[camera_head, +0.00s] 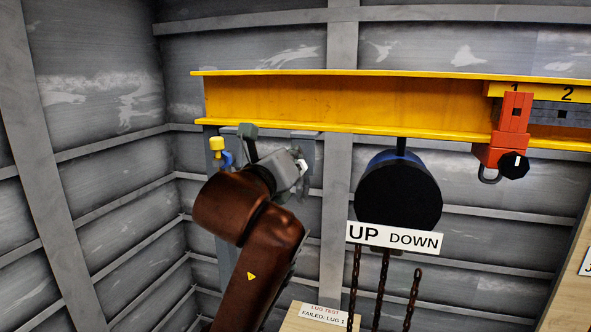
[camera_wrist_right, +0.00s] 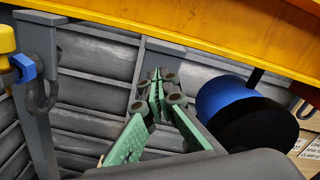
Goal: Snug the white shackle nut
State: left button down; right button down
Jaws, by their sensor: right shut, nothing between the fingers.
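My right gripper (camera_wrist_right: 158,78), with green fingers, is shut and empty in the wrist view. Its tips are in front of a grey hanging plate (camera_wrist_right: 166,46), and a grey shackle part shows beside them. I cannot tell whether they touch it. In the head view my brown right arm and grey wrist hide the fingertips. A small white piece (camera_head: 303,166) shows at the right edge of that wrist; I cannot tell if it is the white shackle nut. No white nut is clear in the wrist view. My left gripper is not in view.
A yellow beam (camera_head: 330,103) runs above. A yellow piece (camera_head: 217,143) and blue nut (camera_head: 227,158) show left of my wrist. A black and blue hoist (camera_head: 398,190) with an UP/DOWN sign (camera_head: 394,237) and chains hangs right. A red clamp (camera_head: 513,125) sits farther right.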

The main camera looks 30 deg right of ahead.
jog(key=b+v, duration=0.1)
jog(key=v, duration=0.5)
dwell(0.4)
